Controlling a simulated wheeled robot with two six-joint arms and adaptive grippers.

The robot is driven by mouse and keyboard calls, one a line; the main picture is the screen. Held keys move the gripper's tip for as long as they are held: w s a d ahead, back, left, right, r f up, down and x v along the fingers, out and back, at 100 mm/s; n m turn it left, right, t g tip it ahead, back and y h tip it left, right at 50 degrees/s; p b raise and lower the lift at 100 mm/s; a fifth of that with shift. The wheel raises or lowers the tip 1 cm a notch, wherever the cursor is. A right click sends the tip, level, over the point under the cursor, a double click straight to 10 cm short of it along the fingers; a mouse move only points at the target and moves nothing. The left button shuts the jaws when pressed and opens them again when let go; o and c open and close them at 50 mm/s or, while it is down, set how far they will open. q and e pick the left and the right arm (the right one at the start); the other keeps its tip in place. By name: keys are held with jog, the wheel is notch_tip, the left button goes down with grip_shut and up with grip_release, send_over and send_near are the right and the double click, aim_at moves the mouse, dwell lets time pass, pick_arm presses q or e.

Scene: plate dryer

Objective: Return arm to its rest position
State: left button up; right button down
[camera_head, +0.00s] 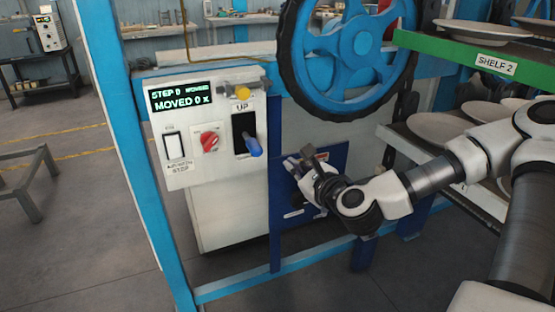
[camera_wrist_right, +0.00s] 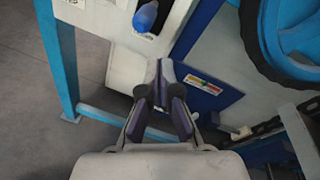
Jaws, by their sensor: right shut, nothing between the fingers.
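My right arm comes in from the right in the head view. Its gripper (camera_head: 303,166) is shut and empty, in front of the dark blue panel below the control box (camera_head: 205,130). In the right wrist view the gripper's two fingers (camera_wrist_right: 160,98) point toward the control box and the blue panel (camera_wrist_right: 205,92), with nothing between them. The blue lever handle (camera_head: 254,147) on the box stands apart from the gripper, up and to its left; it also shows in the right wrist view (camera_wrist_right: 146,16). My left gripper is not in view.
A large blue wheel (camera_head: 345,45) with a black rim stands above the gripper. Shelves with plates (camera_head: 440,130) are at the right, close to my arm; a green rail (camera_head: 470,55) reads SHELF 2. A blue frame post (camera_head: 125,130) stands left. Floor is clear in front.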

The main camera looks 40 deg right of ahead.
jog(key=s+a+f+n+g+y+p, duration=0.1)
jog(key=s+a+f+n+g+p, duration=0.3)
jog(key=f, duration=0.6)
jog(key=s+a+f+n+g+y+p, duration=0.1)
jog(key=s+a+f+n+g+p, duration=0.3)
jog(key=f, duration=0.5)
jog(key=s+a+f+n+g, duration=0.3)
jog(key=s+n, duration=0.5)
jog(key=n, duration=0.4)
jog(key=s+a+f+n+g+p, duration=0.1)
jog(key=s+a+f+n+g, duration=0.3)
jog(key=s+f+n, duration=0.4)
jog(key=s+n+g, duration=0.1)
jog(key=n, duration=0.3)
jog(key=shift+s, duration=0.25)
jog(key=shift+a, duration=0.1)
dwell(3.4)
